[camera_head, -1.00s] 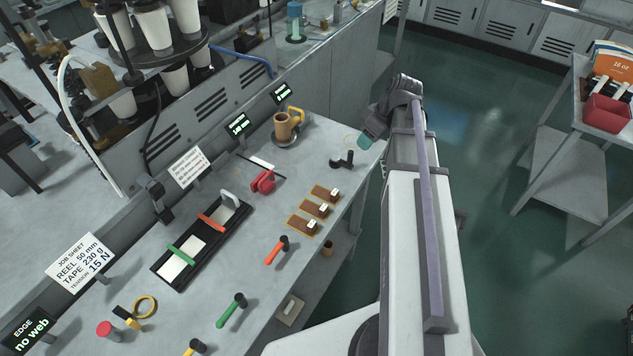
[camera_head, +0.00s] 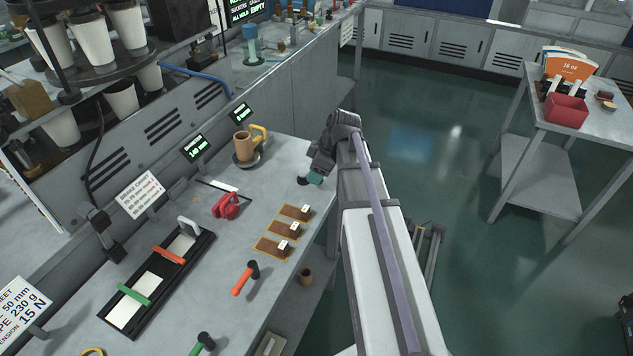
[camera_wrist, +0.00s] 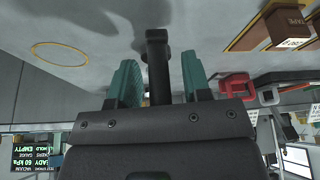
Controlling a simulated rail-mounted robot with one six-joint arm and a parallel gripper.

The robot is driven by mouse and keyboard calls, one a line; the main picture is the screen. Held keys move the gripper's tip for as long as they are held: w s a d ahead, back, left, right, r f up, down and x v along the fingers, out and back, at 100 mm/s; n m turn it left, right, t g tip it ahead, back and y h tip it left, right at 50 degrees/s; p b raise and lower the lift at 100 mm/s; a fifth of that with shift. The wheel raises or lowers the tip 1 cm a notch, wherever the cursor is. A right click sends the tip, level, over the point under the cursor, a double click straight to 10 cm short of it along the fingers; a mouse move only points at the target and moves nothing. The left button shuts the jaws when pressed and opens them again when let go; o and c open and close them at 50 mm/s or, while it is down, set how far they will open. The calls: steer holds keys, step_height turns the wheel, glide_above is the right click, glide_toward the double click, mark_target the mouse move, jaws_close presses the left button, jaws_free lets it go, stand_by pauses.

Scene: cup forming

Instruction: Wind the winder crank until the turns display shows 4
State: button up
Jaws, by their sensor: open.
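A black crank-like handle (camera_wrist: 157,65) shows in the wrist view between the two teal fingers of my gripper (camera_wrist: 160,82). The fingers stand apart on either side of it; I cannot tell whether they touch it. In the head view my gripper (camera_head: 315,178) is at the bench's far right edge, and only a dark bit of the handle (camera_head: 303,181) shows beside it. Two small green-lit displays, one nearer (camera_head: 196,147) and one farther (camera_head: 241,112), stand along the back of the bench. Their digits are too small to read, and I cannot tell which is the turns display.
Brown blocks on yellow-edged pads (camera_head: 285,229), a red tool (camera_head: 227,206) and an orange-handled tool (camera_head: 242,281) lie nearer. A yellow ring outline (camera_wrist: 60,54) marks bare bench.

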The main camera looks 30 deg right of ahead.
steer(key=shift+r, duration=0.1)
jaws_close()
stand_by(0.3)
steer(key=shift+s+a+m, duration=0.1)
steer(key=shift+a+m, duration=0.05)
steer(key=shift+m, duration=0.15)
